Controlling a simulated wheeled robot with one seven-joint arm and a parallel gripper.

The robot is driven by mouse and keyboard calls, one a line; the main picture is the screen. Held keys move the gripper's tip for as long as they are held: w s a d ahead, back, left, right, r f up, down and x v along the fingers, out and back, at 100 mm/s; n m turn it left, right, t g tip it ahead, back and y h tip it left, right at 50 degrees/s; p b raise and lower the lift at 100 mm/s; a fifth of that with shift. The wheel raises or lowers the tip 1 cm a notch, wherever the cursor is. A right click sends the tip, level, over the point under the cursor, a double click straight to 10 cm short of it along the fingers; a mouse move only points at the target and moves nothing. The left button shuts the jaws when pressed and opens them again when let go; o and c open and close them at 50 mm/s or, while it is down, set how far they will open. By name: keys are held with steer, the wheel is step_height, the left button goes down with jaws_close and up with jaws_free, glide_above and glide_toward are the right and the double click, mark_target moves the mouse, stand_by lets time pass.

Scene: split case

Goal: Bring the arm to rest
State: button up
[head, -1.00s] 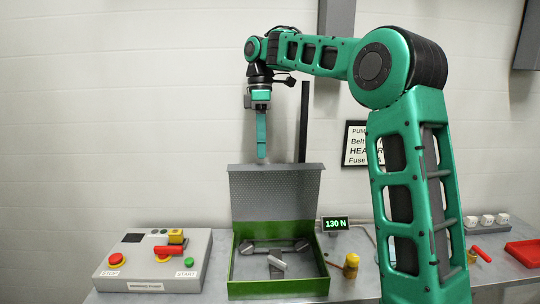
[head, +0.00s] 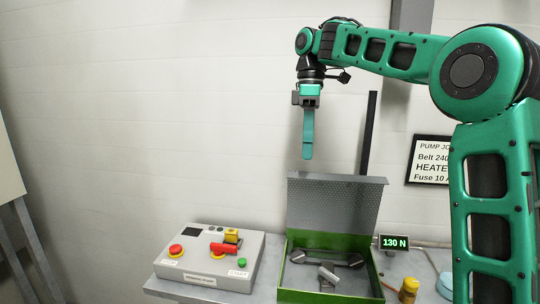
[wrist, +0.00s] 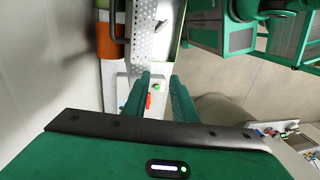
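My gripper (head: 307,157) hangs fingers-down from the raised green arm (head: 385,48), in front of the white wall and above the open green case. In the head view its fingers overlap as one. In the wrist view the two green fingers (wrist: 160,90) stand apart with a clear gap and nothing between them. The case (head: 330,296) has its grey perforated lid (head: 335,210) standing up at the back. Grey metal parts (head: 328,273) lie inside it.
A grey control box (head: 205,279) with red, green and yellow controls stands left of the case. A "130 N" display (head: 394,242) and a yellow-handled tool (head: 409,289) are to its right. A dark upright post (head: 368,135) rises behind the lid. A sign (head: 430,160) hangs on the wall.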

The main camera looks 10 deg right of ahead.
steer(key=s+d+f+m, duration=0.6)
steer(key=s+f, duration=0.1)
steer(key=s, duration=0.4)
steer(key=s+d+f+m+t, duration=0.1)
steer(key=s+d+f+m, duration=0.5)
steer(key=s, duration=0.6)
steer(key=s+d+f+m+t, duration=0.1)
steer(key=s+d+f+m, duration=0.5)
steer(key=s+f+m, duration=0.2)
steer(key=s+f, duration=0.2)
steer(key=s, duration=0.2)
steer(key=shift+s+d+f+h, duration=0.2)
steer(key=shift+s+d+h, duration=0.05)
steer(key=shift+d+h, duration=0.1)
steer(key=shift+w+f, duration=0.2)
steer(key=shift+w, duration=0.4)
